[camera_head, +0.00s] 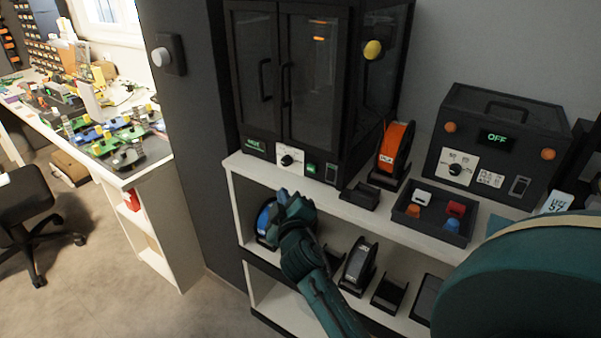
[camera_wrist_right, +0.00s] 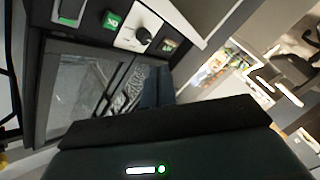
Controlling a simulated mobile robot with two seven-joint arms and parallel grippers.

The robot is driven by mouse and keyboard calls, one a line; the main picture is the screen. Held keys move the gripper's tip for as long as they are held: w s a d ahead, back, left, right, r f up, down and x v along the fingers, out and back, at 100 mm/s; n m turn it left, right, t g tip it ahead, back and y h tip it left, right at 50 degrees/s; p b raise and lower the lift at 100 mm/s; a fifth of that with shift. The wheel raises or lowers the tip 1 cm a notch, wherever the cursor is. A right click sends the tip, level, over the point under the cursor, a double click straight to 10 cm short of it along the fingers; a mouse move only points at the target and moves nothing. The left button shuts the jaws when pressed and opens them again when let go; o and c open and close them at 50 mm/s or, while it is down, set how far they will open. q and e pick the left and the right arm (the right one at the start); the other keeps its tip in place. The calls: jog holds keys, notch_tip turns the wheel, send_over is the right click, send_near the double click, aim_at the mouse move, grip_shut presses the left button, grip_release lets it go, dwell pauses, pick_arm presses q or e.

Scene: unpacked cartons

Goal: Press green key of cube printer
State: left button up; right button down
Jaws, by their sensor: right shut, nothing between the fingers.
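The cube printer (camera_head: 305,75) is a tall black cabinet with two glazed doors on the white shelf's top. Its front strip carries a small green key (camera_head: 311,168), right of a white panel with a black knob (camera_head: 287,160). In the right wrist view the green key (camera_wrist_right: 112,19) shows near the top, beside the knob (camera_wrist_right: 143,36). My right gripper (camera_head: 283,196) is shut and empty, below the printer's front strip and apart from the green key. In the wrist view its dark fingers (camera_wrist_right: 156,86) stand before the printer. My left gripper is not in view.
An orange spool (camera_head: 395,148), a black tray (camera_head: 432,217) of small coloured pieces and a black box (camera_head: 500,145) reading OFF stand right of the printer. Several spools and holders fill the lower shelf (camera_head: 405,325). A workbench (camera_head: 130,178) and chair (camera_head: 28,205) are at left.

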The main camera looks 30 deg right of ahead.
jog(key=shift+d, duration=0.1)
jog(key=shift+w+d+p, duration=0.15)
jog(key=shift+w+d, duration=0.4)
jog(key=shift+d, duration=0.8)
jog(key=shift+w+d+p, duration=0.2)
jog(key=shift+w+d, duration=0.35)
jog(key=shift+d, duration=0.75)
jog(key=shift+w+d+p, duration=0.15)
jog(key=shift+w+d, duration=0.4)
jog(key=shift+d, duration=0.8)
jog(key=shift+d, duration=0.1)
jog(key=shift+w+d, duration=0.2)
jog(key=shift+d, duration=0.1)
jog(key=shift+w+d, duration=0.15)
jog(key=shift+d, duration=0.3)
jog(key=shift+a, duration=0.15)
jog(key=shift+s+a, duration=0.35)
jog(key=shift+a, duration=0.35)
jog(key=shift+s+a, duration=0.3)
jog(key=shift+a, duration=0.5)
jog(key=shift+s+a, duration=0.35)
jog(key=shift+a, duration=0.4)
jog(key=shift+s+a, duration=0.3)
jog(key=shift+a, duration=0.5)
